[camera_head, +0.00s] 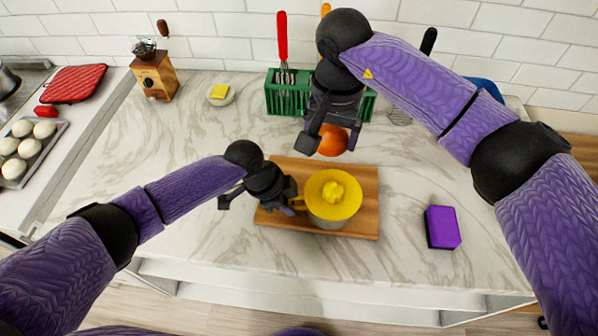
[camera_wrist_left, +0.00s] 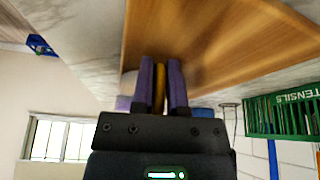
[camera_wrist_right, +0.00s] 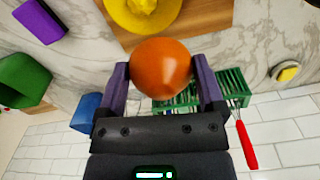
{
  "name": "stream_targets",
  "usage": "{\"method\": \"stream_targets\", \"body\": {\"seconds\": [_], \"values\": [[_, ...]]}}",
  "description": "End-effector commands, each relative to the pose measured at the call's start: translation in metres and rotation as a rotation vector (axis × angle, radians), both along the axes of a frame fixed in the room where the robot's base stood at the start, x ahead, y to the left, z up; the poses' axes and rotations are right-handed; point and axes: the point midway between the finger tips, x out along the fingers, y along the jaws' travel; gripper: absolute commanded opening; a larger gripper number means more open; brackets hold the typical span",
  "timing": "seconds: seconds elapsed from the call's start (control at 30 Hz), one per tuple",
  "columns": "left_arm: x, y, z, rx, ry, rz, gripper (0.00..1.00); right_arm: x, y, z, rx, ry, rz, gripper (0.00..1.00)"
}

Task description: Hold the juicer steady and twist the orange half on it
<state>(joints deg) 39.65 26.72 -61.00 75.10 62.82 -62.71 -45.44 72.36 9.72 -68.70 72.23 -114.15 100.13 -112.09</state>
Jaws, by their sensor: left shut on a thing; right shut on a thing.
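The juicer (camera_head: 333,197) has a yellow top with a ridged cone and stands on a wooden board. Its yellow top also shows in the right wrist view (camera_wrist_right: 143,12). My left gripper (camera_head: 292,205) is shut on the juicer's yellow handle (camera_wrist_left: 160,88) at its left side. My right gripper (camera_head: 335,140) is shut on the orange half (camera_head: 333,141), held in the air behind and above the juicer, apart from it. In the right wrist view the orange (camera_wrist_right: 161,69) sits between both fingers with its rounded side showing; its cut face is hidden.
The wooden board (camera_head: 365,215) lies on the marble counter. A green utensil rack (camera_head: 285,100) stands behind, near the tiled wall. A purple sponge (camera_head: 442,227) lies to the right. A wooden grinder (camera_head: 155,77) and a butter dish (camera_head: 221,94) are at back left. The counter left of the board is clear.

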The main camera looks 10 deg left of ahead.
Motion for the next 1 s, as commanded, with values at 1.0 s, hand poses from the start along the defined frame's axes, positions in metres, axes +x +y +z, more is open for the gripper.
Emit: {"method": "stream_targets", "body": {"seconds": [1.0], "values": [[0.000,0.000,0.000,0.000,0.000,0.000,0.00,-0.029,-0.014,-0.085,0.001,0.012,-0.336,0.28]]}}
